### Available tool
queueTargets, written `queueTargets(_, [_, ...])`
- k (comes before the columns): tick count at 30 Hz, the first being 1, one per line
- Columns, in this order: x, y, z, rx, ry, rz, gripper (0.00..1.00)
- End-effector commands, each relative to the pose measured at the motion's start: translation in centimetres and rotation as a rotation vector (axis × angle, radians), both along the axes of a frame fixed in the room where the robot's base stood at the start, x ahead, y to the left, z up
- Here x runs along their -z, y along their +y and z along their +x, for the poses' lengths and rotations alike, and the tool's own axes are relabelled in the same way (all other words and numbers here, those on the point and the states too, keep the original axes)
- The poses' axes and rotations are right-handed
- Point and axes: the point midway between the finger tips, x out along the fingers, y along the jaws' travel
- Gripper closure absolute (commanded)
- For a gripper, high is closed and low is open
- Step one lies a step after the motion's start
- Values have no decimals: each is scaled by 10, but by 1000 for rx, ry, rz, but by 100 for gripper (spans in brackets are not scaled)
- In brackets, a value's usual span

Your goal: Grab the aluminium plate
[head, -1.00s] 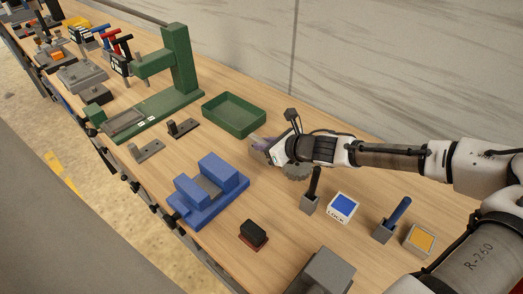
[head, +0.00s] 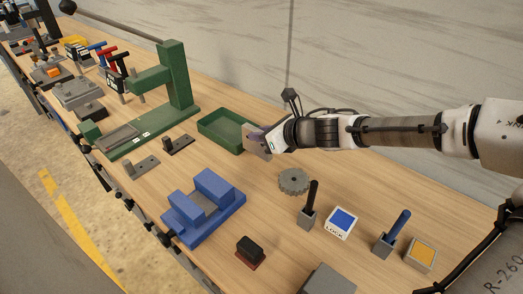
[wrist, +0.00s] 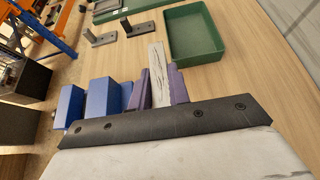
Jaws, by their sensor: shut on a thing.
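The aluminium plate (wrist: 158,72) is a flat, light grey strip with dark streaks on its face. In the wrist view it stands out between the two purple fingers of my gripper (wrist: 160,88), which is shut on it. In the head view my gripper (head: 256,142) is over the bench beside the right end of the green tray.
The open green tray (head: 203,128) is empty. A blue vise (head: 205,205) stands in front, and a grey gear (head: 293,181) lies to its right. A green press (head: 178,85) stands behind left. Upright handles and the LOCK button (head: 341,222) are at the right.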

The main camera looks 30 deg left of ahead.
Motion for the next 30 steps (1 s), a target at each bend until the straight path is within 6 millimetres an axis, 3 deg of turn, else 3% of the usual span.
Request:
queueTargets(4, [-29, -1, 1, 0, -2, 2, 100])
queueTargets(30, [-107, 0, 1, 1, -1, 3, 100])
